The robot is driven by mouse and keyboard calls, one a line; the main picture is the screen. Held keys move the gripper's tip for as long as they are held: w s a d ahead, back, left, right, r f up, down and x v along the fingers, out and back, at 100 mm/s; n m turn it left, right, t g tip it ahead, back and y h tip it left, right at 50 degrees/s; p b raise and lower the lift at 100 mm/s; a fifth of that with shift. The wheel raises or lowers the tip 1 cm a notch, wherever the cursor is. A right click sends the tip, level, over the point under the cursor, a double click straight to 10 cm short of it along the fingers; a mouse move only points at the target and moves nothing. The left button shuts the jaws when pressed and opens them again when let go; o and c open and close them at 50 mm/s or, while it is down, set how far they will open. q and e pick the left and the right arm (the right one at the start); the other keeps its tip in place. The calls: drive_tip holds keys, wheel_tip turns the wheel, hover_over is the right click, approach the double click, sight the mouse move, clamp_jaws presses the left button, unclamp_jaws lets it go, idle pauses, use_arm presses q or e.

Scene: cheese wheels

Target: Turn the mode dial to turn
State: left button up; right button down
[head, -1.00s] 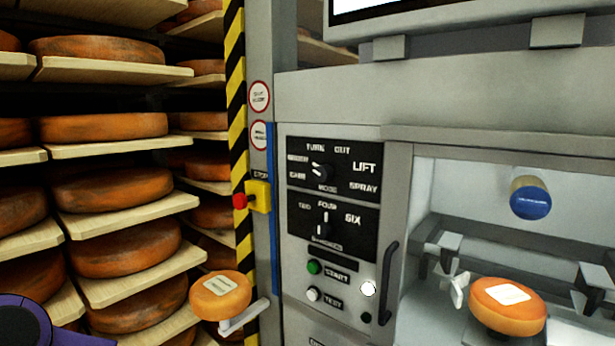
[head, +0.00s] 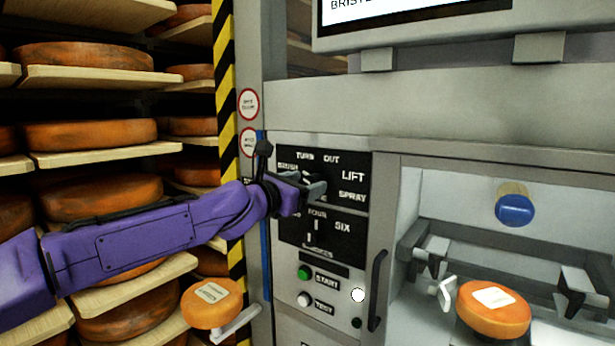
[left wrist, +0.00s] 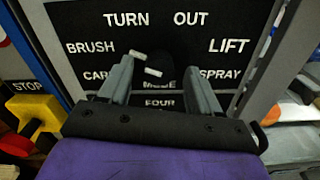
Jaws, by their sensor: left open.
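The mode dial (left wrist: 172,66) is a black knob with white marks, on a black panel with the words BRUSH, TURN, OUT, LIFT and SPRAY around it. Its white marks lie toward the upper left, on the BRUSH and TURN side; I cannot tell exactly which word it points to. My left gripper (left wrist: 160,82) is open, with one grey finger on each side of the dial. I cannot tell whether the fingers touch it. In the head view my left gripper (head: 316,188) is in front of the mode panel (head: 356,158) and hides the dial. My right gripper is not in view.
Below is a second dial (head: 316,230) with FOUR and SIX, then a green START button (head: 305,272) and a white TEST button (head: 304,299). A black handle (head: 377,290) is to their right. A yellow stop box (left wrist: 40,113) is at left. Shelves of cheese wheels stand further left.

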use_arm(q)
drive_tip(key=shift+x, duration=0.8)
drive_tip(key=shift+c, duration=0.3)
drive_tip(key=c, duration=1)
drive_tip(key=shift+o, duration=0.2)
drive_tip(key=m, duration=0.4)
drive_tip(key=shift+m, duration=0.3)
drive_tip(key=m, duration=0.4)
drive_tip(key=shift+d, duration=0.1)
